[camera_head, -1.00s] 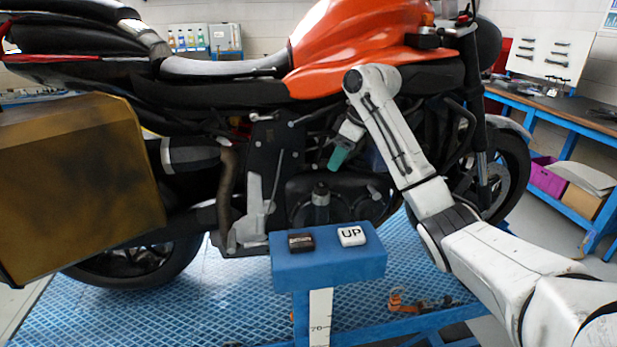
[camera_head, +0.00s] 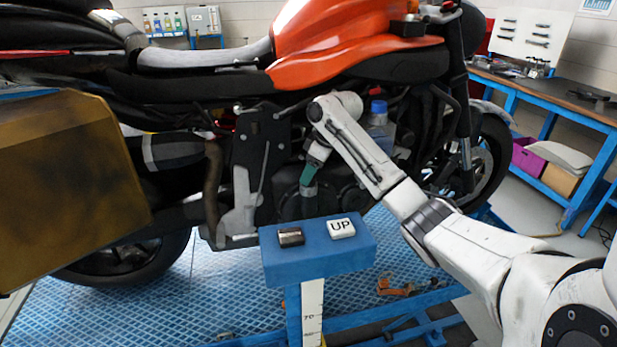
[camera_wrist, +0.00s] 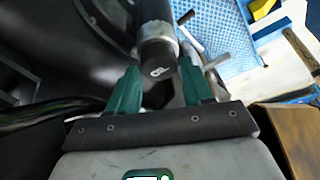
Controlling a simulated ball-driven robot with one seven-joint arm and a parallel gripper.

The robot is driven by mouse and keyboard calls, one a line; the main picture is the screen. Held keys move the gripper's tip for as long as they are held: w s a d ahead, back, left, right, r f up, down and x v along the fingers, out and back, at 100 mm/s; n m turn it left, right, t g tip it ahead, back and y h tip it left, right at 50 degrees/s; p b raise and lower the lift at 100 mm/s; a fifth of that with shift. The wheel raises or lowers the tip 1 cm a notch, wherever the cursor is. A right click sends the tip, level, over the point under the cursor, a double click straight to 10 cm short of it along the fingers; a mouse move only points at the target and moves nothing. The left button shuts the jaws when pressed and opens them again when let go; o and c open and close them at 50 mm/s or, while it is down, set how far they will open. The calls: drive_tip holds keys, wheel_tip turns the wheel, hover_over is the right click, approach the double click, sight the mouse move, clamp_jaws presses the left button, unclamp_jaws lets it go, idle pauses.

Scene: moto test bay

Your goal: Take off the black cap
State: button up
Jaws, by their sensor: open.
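The black cap (camera_wrist: 158,68) shows in the wrist view as a dark round cap with a pale symbol on its end, on a grey metal-looking neck. My gripper (camera_wrist: 159,76) is open, with one green finger on each side of the cap in the picture. I cannot tell whether the fingers reach around it or touch it. In the head view my gripper (camera_head: 309,180) points down at the engine of the orange and black motorcycle (camera_head: 340,45). There the cap is mostly hidden by the green fingers.
A blue stand (camera_head: 320,262) with a black button and a white UP button stands in front of the engine. A clear bottle with a blue top (camera_head: 378,122) is behind my arm. A brown side case (camera_head: 75,190) is at the left.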

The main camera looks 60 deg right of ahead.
drive_tip(key=shift+w+f, duration=0.2)
drive_tip(key=shift+f, duration=0.2)
clamp_jaws()
drive_tip(key=shift+r, duration=0.1)
